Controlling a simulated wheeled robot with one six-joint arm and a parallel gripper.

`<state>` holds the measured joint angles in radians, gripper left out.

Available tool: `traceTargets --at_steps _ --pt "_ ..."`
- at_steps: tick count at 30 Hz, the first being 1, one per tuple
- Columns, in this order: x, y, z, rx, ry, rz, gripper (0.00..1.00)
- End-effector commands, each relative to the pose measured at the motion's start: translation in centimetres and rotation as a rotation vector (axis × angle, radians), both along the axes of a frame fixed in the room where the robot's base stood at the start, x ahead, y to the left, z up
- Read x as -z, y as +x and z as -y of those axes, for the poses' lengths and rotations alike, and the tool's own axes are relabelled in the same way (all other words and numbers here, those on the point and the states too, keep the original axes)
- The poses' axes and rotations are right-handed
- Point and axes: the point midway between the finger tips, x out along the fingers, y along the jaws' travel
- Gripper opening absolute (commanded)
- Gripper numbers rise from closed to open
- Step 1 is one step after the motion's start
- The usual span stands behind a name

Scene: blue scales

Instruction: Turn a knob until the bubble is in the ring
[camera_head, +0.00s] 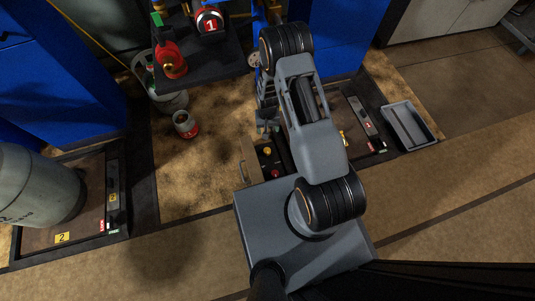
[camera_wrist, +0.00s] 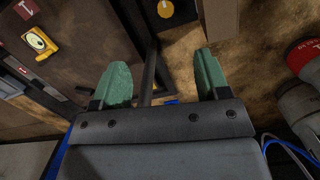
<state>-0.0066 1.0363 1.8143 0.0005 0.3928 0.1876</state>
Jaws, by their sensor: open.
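My gripper (camera_wrist: 162,78) shows in the wrist view as two green fingers, spread apart with nothing between them. In the head view my arm reaches away from me and hides part of the scale platform at the right. A yellow piece with a pale round face (camera_wrist: 40,42) lies on the dark surface at the upper left of the wrist view, left of the fingers. It may be the bubble level; bubble and ring are too small to make out. A yellow disc (camera_wrist: 165,8) sits beyond the fingers at the top edge. I cannot tell which part is a knob.
A grey tray (camera_head: 408,125) lies at the right. A small can (camera_head: 185,123) stands on the floor left of my arm. A large cylinder (camera_head: 38,185) stands on the left platform. Red items (camera_head: 170,60) stand on a dark shelf at the top. Red-and-white canisters (camera_wrist: 305,62) are right of the fingers.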

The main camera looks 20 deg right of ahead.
Motion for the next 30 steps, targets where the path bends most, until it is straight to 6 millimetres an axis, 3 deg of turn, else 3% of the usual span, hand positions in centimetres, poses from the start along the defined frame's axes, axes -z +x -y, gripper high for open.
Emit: traceTargets --at_steps 1,6,17,30 --pt "2.9 0.3 0.0 0.015 -0.001 0.014 0.69" --pt "8.2 1.0 0.0 0.054 -0.003 0.066 0.69" --pt "13.6 1.3 0.0 0.081 -0.004 0.102 0.69" --pt "21.9 1.2 0.0 0.080 -0.003 0.102 0.69"
